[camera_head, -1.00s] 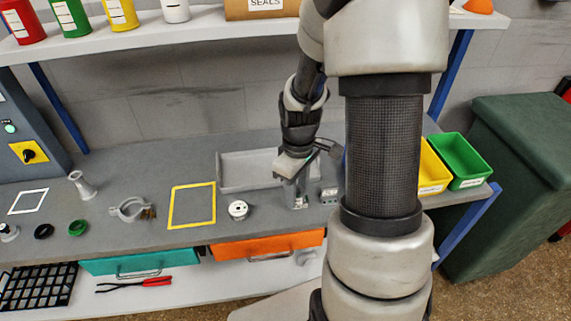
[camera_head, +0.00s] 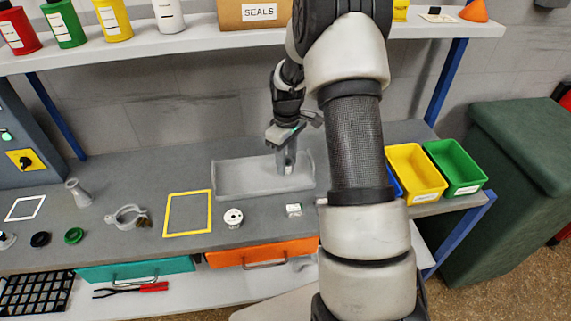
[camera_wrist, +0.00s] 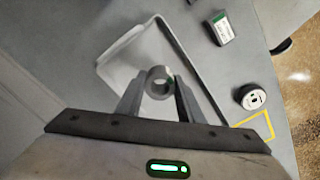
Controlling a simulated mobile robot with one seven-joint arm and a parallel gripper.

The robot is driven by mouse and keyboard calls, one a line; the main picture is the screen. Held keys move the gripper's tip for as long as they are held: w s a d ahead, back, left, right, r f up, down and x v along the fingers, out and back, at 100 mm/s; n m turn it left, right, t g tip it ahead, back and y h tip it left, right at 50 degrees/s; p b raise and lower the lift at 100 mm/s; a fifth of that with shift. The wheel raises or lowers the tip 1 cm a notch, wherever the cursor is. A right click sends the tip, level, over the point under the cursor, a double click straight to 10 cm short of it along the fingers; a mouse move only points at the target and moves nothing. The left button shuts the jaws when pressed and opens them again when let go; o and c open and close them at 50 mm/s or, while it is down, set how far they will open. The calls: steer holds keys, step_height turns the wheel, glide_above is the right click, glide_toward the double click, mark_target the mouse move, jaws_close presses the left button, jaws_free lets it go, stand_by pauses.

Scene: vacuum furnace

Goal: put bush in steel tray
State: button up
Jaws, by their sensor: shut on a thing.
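The bush (camera_wrist: 159,82) is a short grey metal ring, held between the two fingers of my gripper (camera_wrist: 158,98) in the wrist view. In the head view my gripper (camera_head: 287,163) points down over the right part of the steel tray (camera_head: 232,192), a long shallow grey tray at the back of the bench. The bush is hard to make out there against the grey fingers. In the wrist view the tray (camera_wrist: 183,70) lies below the fingers, and the bush appears over its inside. I cannot tell whether the bush touches the tray floor.
A small green-and-white box (camera_head: 294,210) and a round white part (camera_head: 233,217) stand in front of the tray. A yellow square outline (camera_head: 187,231) and a clamp ring (camera_head: 128,216) lie to the left. Yellow (camera_head: 416,174) and green (camera_head: 455,168) bins stand right. A shelf (camera_head: 200,39) hangs above.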

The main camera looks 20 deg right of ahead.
steer(key=shift+w+d, duration=0.2)
steer(key=shift+w, duration=0.75)
steer(key=shift+f, duration=1.7)
steer(key=shift+f, duration=0.25)
steer(key=o, duration=1.3)
steer(key=shift+s, duration=0.1)
steer(key=shift+r, duration=0.15)
